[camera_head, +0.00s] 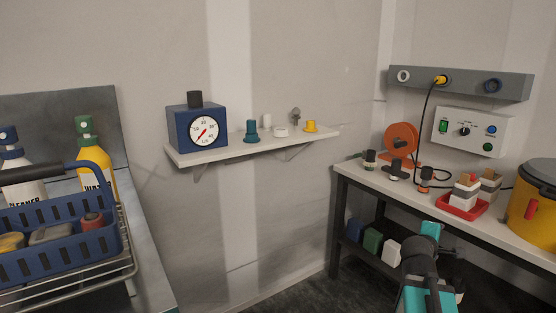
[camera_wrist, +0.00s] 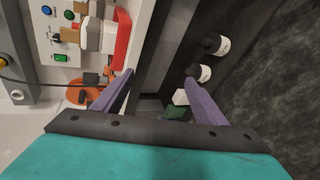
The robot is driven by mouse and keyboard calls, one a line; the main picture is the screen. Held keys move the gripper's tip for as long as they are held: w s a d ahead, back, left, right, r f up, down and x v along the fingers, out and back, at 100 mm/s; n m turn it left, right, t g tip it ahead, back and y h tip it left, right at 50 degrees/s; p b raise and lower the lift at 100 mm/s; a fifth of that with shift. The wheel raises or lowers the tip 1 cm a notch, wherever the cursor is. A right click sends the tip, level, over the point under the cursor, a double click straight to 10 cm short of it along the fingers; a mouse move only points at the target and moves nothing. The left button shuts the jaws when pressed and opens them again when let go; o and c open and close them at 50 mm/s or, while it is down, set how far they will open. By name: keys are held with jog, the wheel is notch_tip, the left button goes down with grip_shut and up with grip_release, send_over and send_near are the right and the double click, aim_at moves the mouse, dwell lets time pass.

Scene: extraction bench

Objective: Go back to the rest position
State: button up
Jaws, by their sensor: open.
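My gripper (camera_wrist: 159,79) shows in the wrist view with two purple fingers spread apart and nothing between them. In the head view my teal and dark arm reaches in from the bottom right, in front of the bench (camera_head: 352,177); the fingers cannot be made out there. In the wrist view the fingers point toward the bench front and its lower shelf, and the view is turned sideways. The red tray (camera_head: 462,206) with white containers stands on the bench top beyond my arm. It also shows in the wrist view (camera_wrist: 122,43).
A yellow bucket (camera_head: 532,205) stands at the bench's right end. An orange reel (camera_head: 401,140) and a control box (camera_head: 474,131) are behind. A wall shelf (camera_head: 236,152) holds a blue timer (camera_head: 198,128). A blue basket (camera_head: 60,255) is at left. Open floor lies between.

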jog(key=s+a+f+g+y+p, duration=0.2)
jog(key=s+a+f+g+p, duration=0.15)
jog(key=a+f+p, duration=0.65)
jog(key=s+a+f+g+y+p, duration=0.25)
jog(key=s+a+f+p, duration=0.25)
jog(key=a+f, duration=0.5)
jog(key=s+a+f+m+g+y+p, duration=0.1)
jog(key=s+a+f+m+g+p, duration=0.2)
jog(key=s, duration=0.7)
jog(key=s+a+f+m+g+y+p, duration=0.2)
jog(key=s+a+f, duration=0.3)
jog(key=s, duration=0.5)
jog(key=s+a+f+m+g+y+p, duration=0.2)
jog(key=s+a+f+m+g+p, duration=0.1)
jog(key=s, duration=0.7)
jog(key=shift+s+a+f+m+g+p, duration=0.35)
jog(key=shift+a+f+m+p, duration=0.15)
jog(key=shift+a+m, duration=0.6)
jog(key=shift+d, duration=0.1)
